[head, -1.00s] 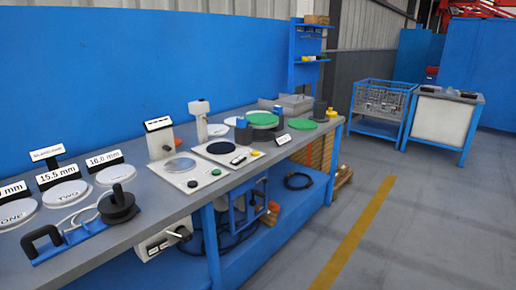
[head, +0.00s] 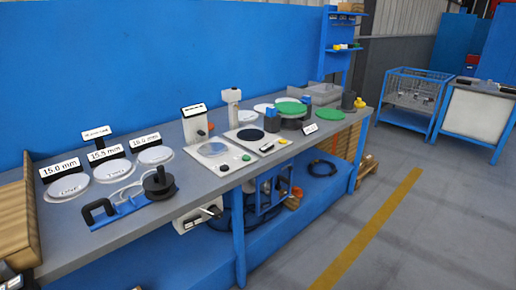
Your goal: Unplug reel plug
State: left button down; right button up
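A blue-based reel unit (head: 120,211) with a black handle and a black drum (head: 158,184) stands near the bench's front edge. A thin white cable loops beside it. A white box (head: 188,222), seemingly a socket box, is mounted under the bench's front edge. A dark plug-like part (head: 212,211) sticks out of its front; I cannot tell for sure that it is the reel's plug. Neither of my grippers can be made out.
The grey bench (head: 75,245) carries round white plates with size labels, a white panel (head: 216,155) and green discs (head: 325,121). A brown box (head: 18,225) stands at the left end. A small dark part at the bottom-left corner is unclear. The floor (head: 440,240) at right is clear.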

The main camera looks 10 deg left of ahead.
aim_at(217, 213)
jog(key=i+l+u, duration=0.1)
jog(key=u, duration=0.3)
jog(key=i+l+u, duration=0.15)
jog(key=u, duration=0.2)
jog(key=l+u, duration=0.2)
jog(key=u, duration=0.2)
jog(key=i+l+u, duration=0.2)
jog(key=l, duration=0.25)
jog(key=l+u, duration=0.2)
jog(key=l, duration=0.2)
jog(key=l+u, duration=0.1)
jog(key=l, duration=0.35)
jog(key=i+l+u, duration=0.1)
jog(key=l, duration=0.35)
jog(key=i+l, duration=0.1)
jog(key=l, duration=1)
jog(key=i+l, duration=0.1)
jog(key=l, duration=1.05)
jog(key=u, duration=0.05)
